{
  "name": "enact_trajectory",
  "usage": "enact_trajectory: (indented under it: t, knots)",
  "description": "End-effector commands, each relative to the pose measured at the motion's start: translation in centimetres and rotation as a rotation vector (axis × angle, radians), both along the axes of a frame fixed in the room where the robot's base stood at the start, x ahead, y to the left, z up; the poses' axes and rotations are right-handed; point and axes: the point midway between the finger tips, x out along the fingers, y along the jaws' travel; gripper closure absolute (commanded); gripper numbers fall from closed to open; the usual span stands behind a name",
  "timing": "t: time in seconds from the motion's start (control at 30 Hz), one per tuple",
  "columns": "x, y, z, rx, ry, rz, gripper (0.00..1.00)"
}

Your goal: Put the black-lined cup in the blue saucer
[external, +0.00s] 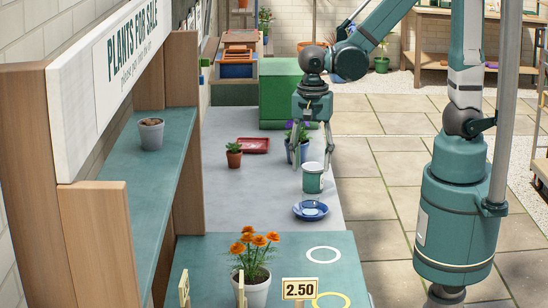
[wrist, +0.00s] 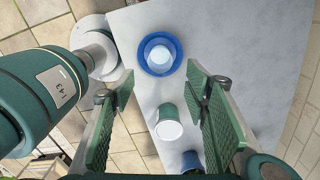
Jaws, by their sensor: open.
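A green and white cup (external: 313,177) stands on the grey counter; it also shows in the wrist view (wrist: 168,122). No black lining can be made out on it. The blue saucer (external: 299,212) lies just in front of this cup in the external view. In the wrist view the saucer (wrist: 143,61) holds a pale, whitish round thing (wrist: 160,54), perhaps a cup. My gripper (external: 313,158) points down over the counter, open and empty. In the wrist view its fingers (wrist: 160,82) stand wide apart on either side of the green and white cup.
A blue pot with purple flowers (external: 303,152) stands just behind the cup, close to my fingers. A small terracotta pot (external: 234,158) and a red tray (external: 253,146) are to the left. An orange-flower pot (external: 257,291) and a price sign (external: 299,288) stand in front.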

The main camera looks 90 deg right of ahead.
Motion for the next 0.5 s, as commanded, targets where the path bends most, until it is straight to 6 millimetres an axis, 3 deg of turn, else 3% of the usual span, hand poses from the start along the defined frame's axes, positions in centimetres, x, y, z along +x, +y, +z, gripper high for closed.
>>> enact_trajectory:
  t: [0.5]
  knots:
    - [-0.10, -0.10, 0.62, 0.001, -0.018, 0.051, 0.54]
